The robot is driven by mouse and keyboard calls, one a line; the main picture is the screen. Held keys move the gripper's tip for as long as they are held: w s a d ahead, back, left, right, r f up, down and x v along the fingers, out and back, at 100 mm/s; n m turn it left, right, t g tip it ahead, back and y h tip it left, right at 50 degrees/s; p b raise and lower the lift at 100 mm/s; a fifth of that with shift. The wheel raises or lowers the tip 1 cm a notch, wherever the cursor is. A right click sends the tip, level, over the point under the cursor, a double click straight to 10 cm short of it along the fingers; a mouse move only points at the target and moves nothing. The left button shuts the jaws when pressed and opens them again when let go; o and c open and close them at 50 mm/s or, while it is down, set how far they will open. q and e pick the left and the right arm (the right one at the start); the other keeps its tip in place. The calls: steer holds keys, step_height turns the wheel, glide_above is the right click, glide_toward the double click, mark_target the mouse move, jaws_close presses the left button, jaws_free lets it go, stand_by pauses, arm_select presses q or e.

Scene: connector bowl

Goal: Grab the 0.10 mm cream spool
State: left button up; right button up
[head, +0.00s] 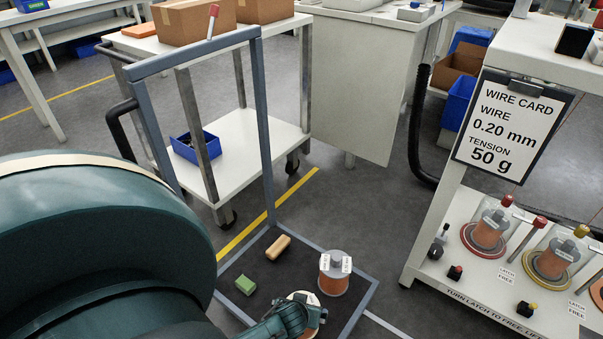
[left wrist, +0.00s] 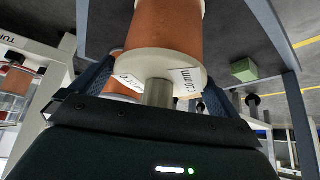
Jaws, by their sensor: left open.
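A spool with a cream flange (head: 301,296) and copper-coloured wire stands on the dark cart tray, partly hidden by my left gripper (head: 294,316). In the left wrist view a cream-flanged spool (left wrist: 138,62) is close ahead, its grey metal hub pointing toward the palm. White labels on its flange appear upside down; one seems to begin 0.1. My left gripper's fingers are open on either side of the hub; contact is unclear. A second copper spool (head: 333,281) with a grey top and white labels stands just behind and right. My right gripper is out of view.
A green block (head: 245,285) and a tan block (head: 278,247) lie on the tray (head: 252,262), inside a blue-grey frame (head: 262,125). A white bench (head: 432,262) with mounted spools and a wire card (head: 508,128) reading 0.20 mm, 50 g stands at right.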

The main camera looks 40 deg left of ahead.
arm_select(q)
steer(key=shift+w+a+f, duration=0.1)
steer(key=shift+w+f, duration=0.1)
steer(key=shift+f, duration=0.15)
steer(key=shift+r, duration=0.1)
steer(key=shift+c, duration=0.3)
steer(key=c, duration=1.7)
steer(key=shift+w+r, duration=0.15)
steer(key=shift+c, duration=0.2)
